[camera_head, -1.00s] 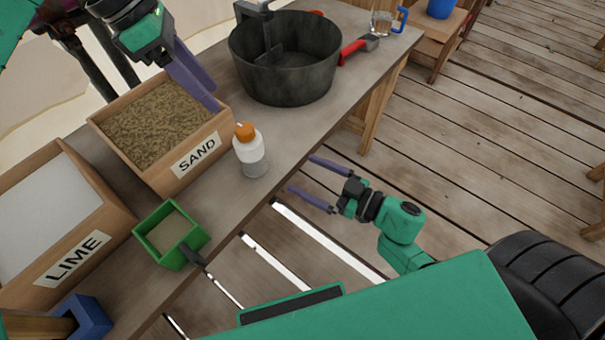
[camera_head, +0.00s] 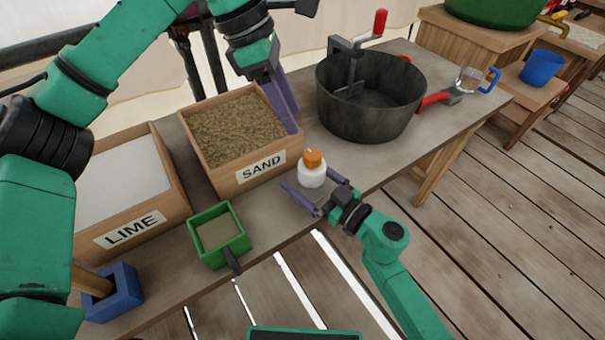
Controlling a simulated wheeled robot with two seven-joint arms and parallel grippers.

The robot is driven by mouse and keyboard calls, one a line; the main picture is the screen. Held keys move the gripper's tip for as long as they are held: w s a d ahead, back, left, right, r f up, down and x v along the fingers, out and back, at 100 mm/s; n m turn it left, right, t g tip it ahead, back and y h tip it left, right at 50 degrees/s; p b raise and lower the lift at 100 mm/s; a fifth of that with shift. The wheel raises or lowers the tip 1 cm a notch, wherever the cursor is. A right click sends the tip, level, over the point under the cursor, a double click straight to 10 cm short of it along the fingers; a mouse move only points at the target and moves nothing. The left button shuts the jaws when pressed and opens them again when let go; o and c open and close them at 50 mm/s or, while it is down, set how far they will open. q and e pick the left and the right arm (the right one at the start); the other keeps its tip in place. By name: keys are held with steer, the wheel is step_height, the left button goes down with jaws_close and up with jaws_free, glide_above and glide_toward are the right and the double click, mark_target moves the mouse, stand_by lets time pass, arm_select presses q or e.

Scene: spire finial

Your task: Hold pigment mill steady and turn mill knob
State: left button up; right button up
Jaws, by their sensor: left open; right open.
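The pigment mill, seemingly the small white bottle-like body (camera_head: 311,176) with an orange knob (camera_head: 313,158) on top, stands upright on the workbench near its front edge, right of the sand box. My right gripper (camera_head: 307,178) is open, its purple fingers pointing at the mill's lower part, one to each side in the picture. I cannot tell whether they touch it. My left gripper (camera_head: 286,118) is open above and behind the mill, pointing down by the right end of the sand box. Its fingers overlap in this view.
On the bench (camera_head: 283,218) are the sand box (camera_head: 262,173), the lime box (camera_head: 132,230), a green scoop (camera_head: 219,236), a blue holder (camera_head: 124,293) and a large dark pot (camera_head: 370,108) with a red-handled crank. A red-handled tool (camera_head: 436,99) lies right of the pot.

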steer(key=shift+w+a, duration=0.3)
steer(key=shift+a, duration=0.15)
